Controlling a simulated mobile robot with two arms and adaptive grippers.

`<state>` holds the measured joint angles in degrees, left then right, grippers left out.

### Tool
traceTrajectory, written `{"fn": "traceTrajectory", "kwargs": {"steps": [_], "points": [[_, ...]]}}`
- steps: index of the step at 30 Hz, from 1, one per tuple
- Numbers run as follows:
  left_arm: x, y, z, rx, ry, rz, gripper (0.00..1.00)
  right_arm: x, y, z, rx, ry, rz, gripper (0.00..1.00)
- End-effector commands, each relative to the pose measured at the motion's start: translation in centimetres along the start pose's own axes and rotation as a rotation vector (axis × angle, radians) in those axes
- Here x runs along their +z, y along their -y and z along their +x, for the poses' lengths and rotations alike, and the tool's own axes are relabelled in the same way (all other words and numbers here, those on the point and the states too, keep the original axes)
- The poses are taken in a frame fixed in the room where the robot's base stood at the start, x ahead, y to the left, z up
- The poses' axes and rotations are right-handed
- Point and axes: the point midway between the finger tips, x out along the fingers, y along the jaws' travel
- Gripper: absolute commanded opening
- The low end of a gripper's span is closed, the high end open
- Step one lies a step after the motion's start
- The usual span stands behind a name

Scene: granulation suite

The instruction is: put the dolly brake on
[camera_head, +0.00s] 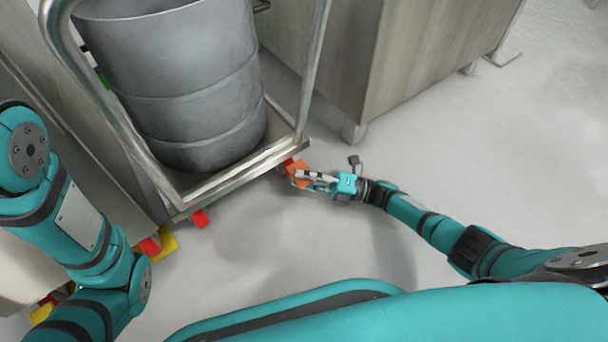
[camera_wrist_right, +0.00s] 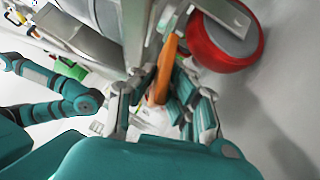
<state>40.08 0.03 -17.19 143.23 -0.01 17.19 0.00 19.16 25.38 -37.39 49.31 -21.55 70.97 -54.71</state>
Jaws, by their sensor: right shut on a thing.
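The steel dolly (camera_head: 245,168) with its tall tube handle carries a large grey drum (camera_head: 185,85). My right gripper (camera_head: 300,178) is low at the dolly's near right corner, by a caster. In the right wrist view its fingers (camera_wrist_right: 155,98) stand on both sides of an orange brake pedal (camera_wrist_right: 165,70) and are shut on it. The pedal also shows in the head view (camera_head: 298,168). A red caster wheel (camera_wrist_right: 228,42) is close beside it in the wrist view. My left arm is at the left of the head view; its gripper is not visible there.
A steel cabinet (camera_head: 350,60) stands close to the right of the dolly, its foot on the floor near my gripper. Another red caster (camera_head: 200,218) is at the dolly's near left corner. Grey floor (camera_head: 480,160) is clear to the right.

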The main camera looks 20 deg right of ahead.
Motion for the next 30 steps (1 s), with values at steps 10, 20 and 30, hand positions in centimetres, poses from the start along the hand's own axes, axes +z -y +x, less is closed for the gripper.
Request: {"fn": "traceTrajectory", "kwargs": {"steps": [10, 20, 30], "points": [[0.0, 0.0, 0.0, 0.0, 0.0, 0.0, 0.4, 0.0, 0.1, -0.1, -0.006, -0.001, -0.003, 0.21], [0.0, 0.0, 0.0, -0.002, 0.0, 0.0, 0.4, 0.0, 0.1, -0.1, -0.003, -0.001, -0.001, 0.33], [0.0, 0.0, 0.0, -0.001, 0.0, 0.0, 0.4, 0.1, -0.5, -4.5, -0.009, 0.0, -0.002, 0.33]]}}
